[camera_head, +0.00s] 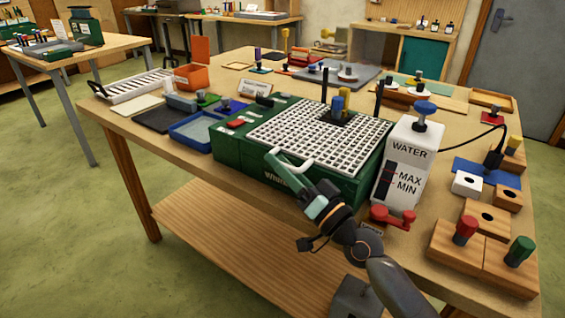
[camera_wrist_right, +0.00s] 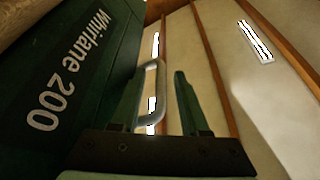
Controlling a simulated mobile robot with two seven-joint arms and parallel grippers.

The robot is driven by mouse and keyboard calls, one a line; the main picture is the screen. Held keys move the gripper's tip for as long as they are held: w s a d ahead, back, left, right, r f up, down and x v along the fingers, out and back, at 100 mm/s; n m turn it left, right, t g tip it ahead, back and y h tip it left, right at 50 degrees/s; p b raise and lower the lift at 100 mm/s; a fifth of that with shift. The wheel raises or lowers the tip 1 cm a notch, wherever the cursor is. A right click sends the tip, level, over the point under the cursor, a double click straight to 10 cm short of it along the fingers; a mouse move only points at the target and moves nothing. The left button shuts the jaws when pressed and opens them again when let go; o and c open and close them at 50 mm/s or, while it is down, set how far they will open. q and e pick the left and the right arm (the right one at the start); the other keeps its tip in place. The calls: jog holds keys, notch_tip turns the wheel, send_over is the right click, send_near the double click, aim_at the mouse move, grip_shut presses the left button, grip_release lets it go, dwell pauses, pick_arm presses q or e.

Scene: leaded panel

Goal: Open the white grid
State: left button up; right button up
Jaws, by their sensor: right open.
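The white grid (camera_head: 300,138) lies flat and closed on top of the green machine (camera_head: 235,160), with a blue-topped post (camera_head: 338,103) standing in a cut-out in it. A pale loop handle (camera_head: 306,167) sticks out at the grid's front edge. My right gripper (camera_head: 280,165) is at this handle, reaching up from the front. In the right wrist view, its two fingers (camera_wrist_right: 158,100) are apart, with the handle loop (camera_wrist_right: 157,75) between them and close to the left finger. I cannot tell whether they touch. My left gripper is not in view.
A white water tank (camera_head: 405,160) stands just right of the machine, with a red valve handle (camera_head: 392,217) at its front. Wooden blocks with knobs (camera_head: 485,245) fill the right front corner. Blue trays (camera_head: 195,133) sit at left. The floor (camera_head: 60,240) at left is clear.

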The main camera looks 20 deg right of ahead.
grip_shut()
dwell(0.3)
dwell(1.1)
